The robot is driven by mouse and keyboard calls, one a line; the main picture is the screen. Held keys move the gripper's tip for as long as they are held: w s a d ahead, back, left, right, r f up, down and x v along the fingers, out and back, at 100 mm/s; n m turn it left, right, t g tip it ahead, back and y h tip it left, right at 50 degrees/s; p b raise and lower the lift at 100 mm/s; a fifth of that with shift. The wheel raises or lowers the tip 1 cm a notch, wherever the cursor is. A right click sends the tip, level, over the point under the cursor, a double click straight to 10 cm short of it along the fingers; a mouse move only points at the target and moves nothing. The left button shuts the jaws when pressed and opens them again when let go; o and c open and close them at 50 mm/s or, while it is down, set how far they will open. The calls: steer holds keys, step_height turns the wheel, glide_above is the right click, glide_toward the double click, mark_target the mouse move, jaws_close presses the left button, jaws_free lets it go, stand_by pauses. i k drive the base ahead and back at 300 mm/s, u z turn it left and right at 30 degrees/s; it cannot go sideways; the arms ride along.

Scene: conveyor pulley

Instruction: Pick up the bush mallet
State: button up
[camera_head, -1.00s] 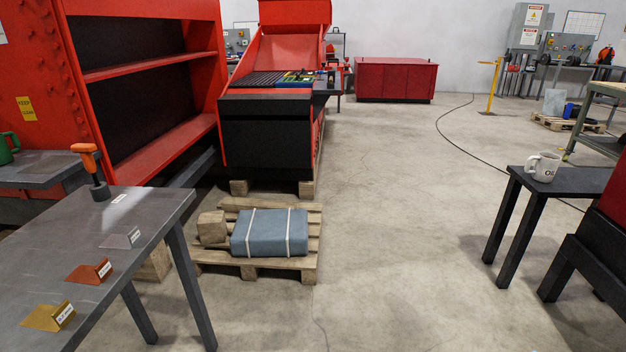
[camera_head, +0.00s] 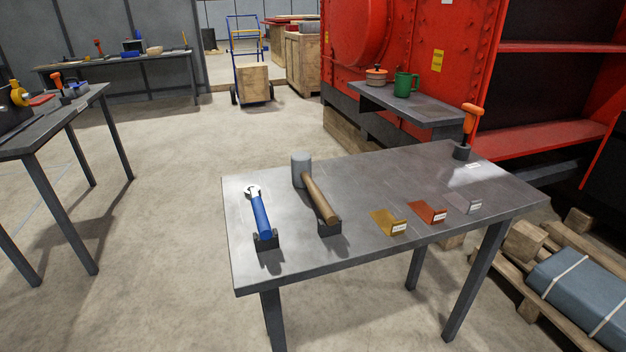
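The mallet (camera_head: 320,197) lies on the grey metal table (camera_head: 380,262) in the camera_head view. It has a grey cylindrical head at the far end and a brown wooden handle pointing toward the table's front edge. The handle end rests in a small black holder (camera_head: 330,228). My gripper is not in view.
A blue-handled wrench (camera_head: 260,215) lies left of the mallet in its own holder. An orange-handled tool (camera_head: 468,125) stands at the back right corner. Open floor (camera_head: 170,215) lies left.

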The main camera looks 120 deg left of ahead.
mark_target(301, 160)
steer(key=u, duration=2.2)
steer(key=k, duration=1.1)
steer(key=u, duration=1.1)
steer(key=i, duration=1)
steer(key=u, duration=0.05)
